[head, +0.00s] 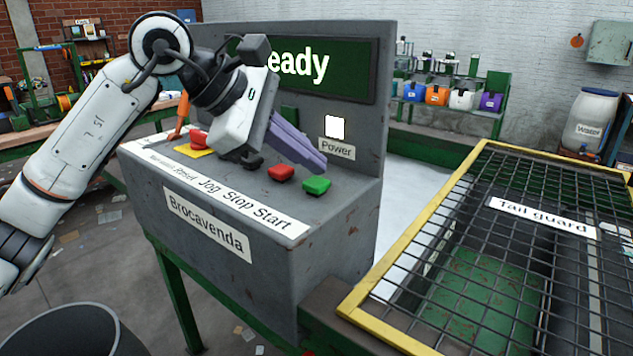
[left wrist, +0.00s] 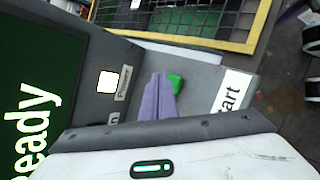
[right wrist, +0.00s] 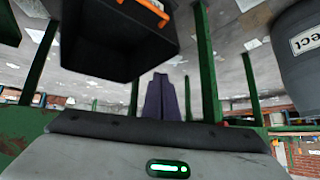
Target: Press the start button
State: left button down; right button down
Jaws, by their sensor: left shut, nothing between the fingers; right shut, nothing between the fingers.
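The green start button (head: 317,185) is at the right end of the sloped top of the grey control box (head: 330,240), behind the label word "Start". The red stop button (head: 281,173) is just left of it. My left gripper (head: 322,163) is shut and empty, its purple fingers above and just behind the green button. In the left wrist view the fingertips lie beside the green button (left wrist: 175,82), partly covering it; I cannot tell whether they touch. My right gripper (right wrist: 163,78) shows only in the right wrist view, shut and empty, low among green legs.
The panel screen (head: 315,68) reads "eady", its first letter hidden by my left arm. A lit white Power lamp (head: 335,127) is on the panel. A red knob on yellow (head: 197,143) is further left. The tail guard mesh (head: 490,230) stands at the right.

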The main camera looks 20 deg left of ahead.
aim_at(308, 183)
pick_arm(q)
jog(key=shift+f+b, duration=0.45)
jog(key=shift+f, duration=0.35)
dwell(0.6)
jog(key=shift+r, duration=0.1)
jog(key=shift+r+p, duration=0.8)
jog(key=shift+r, duration=0.05)
notch_tip(308, 183, up, 5)
jog(key=p, duration=0.4)
jog(key=shift+r, duration=0.1)
dwell(0.6)
